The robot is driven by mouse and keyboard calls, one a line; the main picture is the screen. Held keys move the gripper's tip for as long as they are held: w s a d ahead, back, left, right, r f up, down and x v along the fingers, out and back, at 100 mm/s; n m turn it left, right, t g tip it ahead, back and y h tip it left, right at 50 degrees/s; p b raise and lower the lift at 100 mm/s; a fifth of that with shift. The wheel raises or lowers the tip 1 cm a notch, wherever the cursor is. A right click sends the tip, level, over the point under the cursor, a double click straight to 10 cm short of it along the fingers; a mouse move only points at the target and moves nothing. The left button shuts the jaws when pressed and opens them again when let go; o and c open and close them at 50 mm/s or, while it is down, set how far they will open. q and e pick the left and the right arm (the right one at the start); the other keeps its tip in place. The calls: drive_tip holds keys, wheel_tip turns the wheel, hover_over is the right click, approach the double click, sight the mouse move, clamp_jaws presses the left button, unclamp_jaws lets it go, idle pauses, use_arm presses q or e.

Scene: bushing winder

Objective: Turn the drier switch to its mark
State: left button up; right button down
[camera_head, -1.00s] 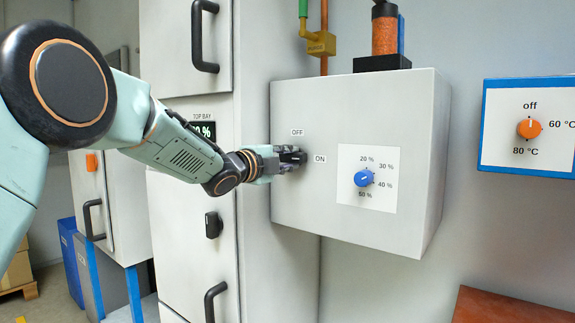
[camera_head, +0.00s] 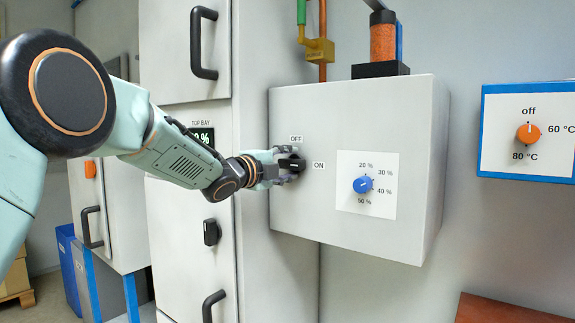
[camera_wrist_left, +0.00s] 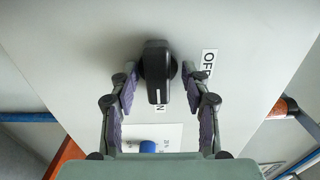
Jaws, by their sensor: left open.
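The black rotary switch (camera_head: 291,164) sits on the front of the grey box (camera_head: 297,215), between an OFF label above it and an ON label (camera_head: 318,165) to its right. In the left wrist view its handle (camera_wrist_left: 157,70) stands between my fingers, and the white line on it points toward the partly hidden ON label. My left gripper (camera_head: 280,166) is open at the switch, with one finger on each side of the handle. In the left wrist view, gaps show beside the handle's lower part; contact near the fingertips (camera_wrist_left: 159,76) is unclear. My right gripper is not in view.
A blue percentage knob (camera_head: 362,185) is on the same box, right of the switch. An orange temperature knob (camera_head: 529,132) is on a blue-edged panel farther right. A tall grey cabinet with black handles (camera_head: 204,45) stands left of the box.

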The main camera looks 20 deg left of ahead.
use_arm(q)
drive_tip(key=shift+s, duration=0.15)
drive_tip(key=v, duration=1.2)
idle(0.3)
